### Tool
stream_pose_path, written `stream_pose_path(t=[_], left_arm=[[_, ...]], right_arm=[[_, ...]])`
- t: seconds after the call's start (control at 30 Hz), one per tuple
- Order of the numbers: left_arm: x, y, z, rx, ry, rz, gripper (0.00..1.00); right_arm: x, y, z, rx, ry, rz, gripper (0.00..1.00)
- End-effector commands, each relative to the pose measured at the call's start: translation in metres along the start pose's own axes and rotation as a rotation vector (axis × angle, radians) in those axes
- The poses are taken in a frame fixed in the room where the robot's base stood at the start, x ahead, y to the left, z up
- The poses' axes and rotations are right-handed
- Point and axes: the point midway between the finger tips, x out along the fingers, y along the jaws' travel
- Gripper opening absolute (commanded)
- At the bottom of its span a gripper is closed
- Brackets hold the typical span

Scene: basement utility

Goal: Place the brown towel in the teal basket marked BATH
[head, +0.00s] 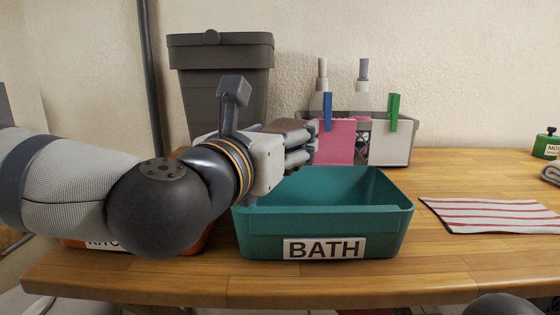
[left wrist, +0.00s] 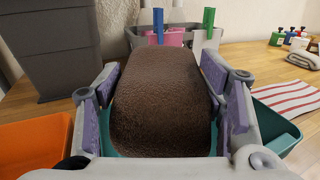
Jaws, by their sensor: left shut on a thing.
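The brown towel (left wrist: 160,95) is a thick, rolled-looking bundle between the fingers of my left gripper (left wrist: 155,120) in the left wrist view. In the head view my left gripper (head: 297,146) is shut on it, and only a little of the towel (head: 285,127) shows above the fingers. The teal basket (head: 325,222) with the BATH label stands at the front of the wooden table. The gripper and towel are above its back left part. Teal also shows beside and below the towel in the left wrist view (left wrist: 278,138). My right gripper is not in view.
An orange container (left wrist: 35,148) is left of the teal basket, mostly hidden by my arm in the head view. A grey lidded bin (head: 220,75) and a grey caddy (head: 400,152) with clipped cloths stand behind. A red-striped cloth (head: 490,214) lies right.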

Motion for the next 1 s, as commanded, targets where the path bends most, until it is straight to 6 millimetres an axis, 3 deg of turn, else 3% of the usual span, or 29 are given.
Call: stream_pose_path(t=[0.03, 0.17, 0.87, 0.9, 1.0], left_arm=[[0.001, 0.001, -0.015, -0.001, 0.009, 0.0, 0.35], [0.0, 0.001, -0.032, -0.001, 0.005, 0.0, 0.35], [0.0, 0.001, -0.044, -0.001, 0.002, 0.002, 0.35], [0.0, 0.001, -0.043, -0.001, 0.002, 0.002, 0.65], [0.0, 0.001, -0.043, -0.001, 0.001, 0.002, 0.83]], right_arm=[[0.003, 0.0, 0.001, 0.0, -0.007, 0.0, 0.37], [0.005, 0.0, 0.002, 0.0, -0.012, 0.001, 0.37], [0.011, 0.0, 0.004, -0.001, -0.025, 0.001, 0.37], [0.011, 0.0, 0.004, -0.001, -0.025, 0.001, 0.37], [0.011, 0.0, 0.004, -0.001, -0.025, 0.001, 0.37]])
